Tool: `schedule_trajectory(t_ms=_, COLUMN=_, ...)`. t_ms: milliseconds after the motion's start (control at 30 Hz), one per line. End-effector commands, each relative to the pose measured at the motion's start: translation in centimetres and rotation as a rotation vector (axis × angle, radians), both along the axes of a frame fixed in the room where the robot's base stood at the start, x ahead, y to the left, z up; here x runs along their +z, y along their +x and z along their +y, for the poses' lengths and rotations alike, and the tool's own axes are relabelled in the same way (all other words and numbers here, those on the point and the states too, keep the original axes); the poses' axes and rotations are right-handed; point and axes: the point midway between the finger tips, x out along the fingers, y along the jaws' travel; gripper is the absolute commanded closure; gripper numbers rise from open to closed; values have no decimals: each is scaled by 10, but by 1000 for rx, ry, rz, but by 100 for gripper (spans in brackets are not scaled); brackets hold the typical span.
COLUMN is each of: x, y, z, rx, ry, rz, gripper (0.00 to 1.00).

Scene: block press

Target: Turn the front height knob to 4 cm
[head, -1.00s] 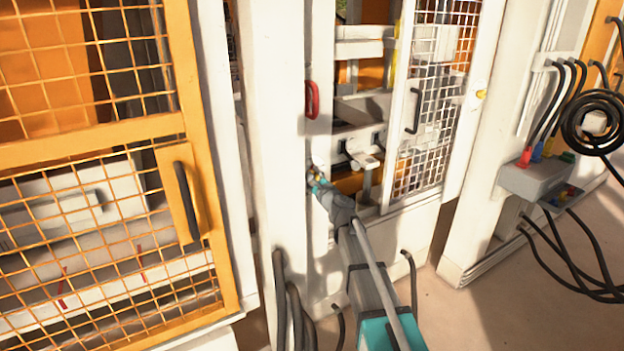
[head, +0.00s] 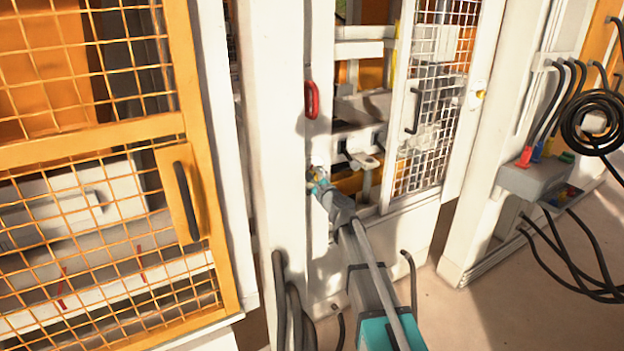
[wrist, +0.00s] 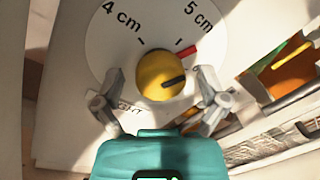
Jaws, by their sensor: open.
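The yellow height knob (wrist: 158,76) sits on a round white dial (wrist: 120,58) in the wrist view. The dial reads "4 cm" at upper left and "5 cm" at upper right, each with a short black tick. A dark line on the knob points right and slightly up. A red bar (wrist: 188,50) lies at the knob's upper right, near the 5 cm tick. My gripper (wrist: 160,100) is open, its grey fingers apart at the knob's lower left and lower right. In the head view my gripper (head: 317,179) is at the white post; the knob is too small to make out clearly there.
A red handle (head: 311,100) is on the post above my gripper. A mesh door with a black handle (head: 412,110) stands to the right, and an orange mesh door (head: 95,135) to the left. Black hoses (head: 285,300) hang below.

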Motion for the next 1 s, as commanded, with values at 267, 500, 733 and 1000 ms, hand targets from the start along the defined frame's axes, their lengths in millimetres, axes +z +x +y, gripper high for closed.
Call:
schedule_trajectory(t_ms=267, x=0, y=0, z=0, rx=0, ry=18, rz=11, gripper=7)
schedule_trajectory(t_ms=500, x=0, y=0, z=0, rx=0, ry=85, rz=50, gripper=7)
schedule_trajectory(t_ms=733, x=1, y=0, z=0, rx=1, ry=190, rz=110, gripper=7)
schedule_trajectory(t_ms=1000, x=1, y=0, z=0, rx=0, ry=318, rz=183, gripper=7)
